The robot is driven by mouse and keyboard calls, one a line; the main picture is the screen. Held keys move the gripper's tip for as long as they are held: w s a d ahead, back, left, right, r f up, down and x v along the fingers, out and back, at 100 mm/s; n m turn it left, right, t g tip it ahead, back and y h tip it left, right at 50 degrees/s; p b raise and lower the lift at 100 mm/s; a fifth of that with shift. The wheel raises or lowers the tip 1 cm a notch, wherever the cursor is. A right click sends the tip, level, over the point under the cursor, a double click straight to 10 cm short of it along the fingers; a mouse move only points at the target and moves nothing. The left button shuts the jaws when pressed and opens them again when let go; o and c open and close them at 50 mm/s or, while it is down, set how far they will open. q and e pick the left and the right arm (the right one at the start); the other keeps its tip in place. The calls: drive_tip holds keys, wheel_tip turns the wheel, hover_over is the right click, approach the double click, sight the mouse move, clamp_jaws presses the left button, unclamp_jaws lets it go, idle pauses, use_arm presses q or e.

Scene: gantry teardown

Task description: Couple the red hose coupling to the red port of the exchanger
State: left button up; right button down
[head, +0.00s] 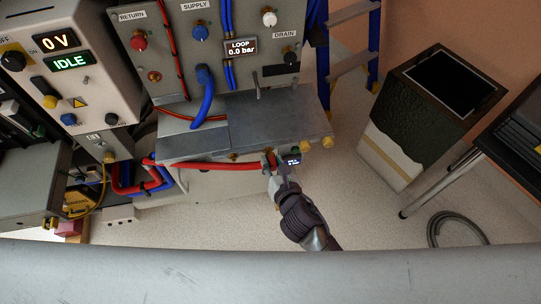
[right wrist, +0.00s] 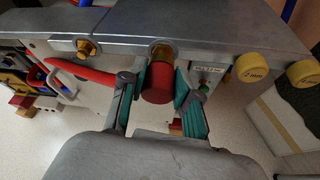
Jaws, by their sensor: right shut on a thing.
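My right gripper (head: 274,167) is at the front edge of the grey metal exchanger (head: 275,112). It is shut on the red hose coupling (right wrist: 157,84), a red cylinder between the green-padded fingers in the right wrist view. A brass-ringed port (right wrist: 162,48) on the exchanger's front face is directly behind the coupling's far end. Whether the coupling touches or is seated on it, I cannot tell. No red mark on this port is visible. The red hose (head: 215,167) runs left from my right gripper along the exchanger's front. My left gripper is out of view.
A second brass fitting (right wrist: 88,48) is left of the port. Yellow caps (right wrist: 252,67) stick out to the right. A small display (head: 292,160) is close beside my right gripper. The loop panel (head: 240,48) reads 0.0 bar.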

drive_tip(key=shift+s+f, duration=0.1)
drive_tip(key=shift+s, duration=0.2)
drive_tip(key=shift+s+d, duration=0.25)
drive_tip(key=shift+s, duration=0.75)
drive_tip(key=shift+s+d, duration=0.25)
drive_tip(key=shift+s, duration=0.7)
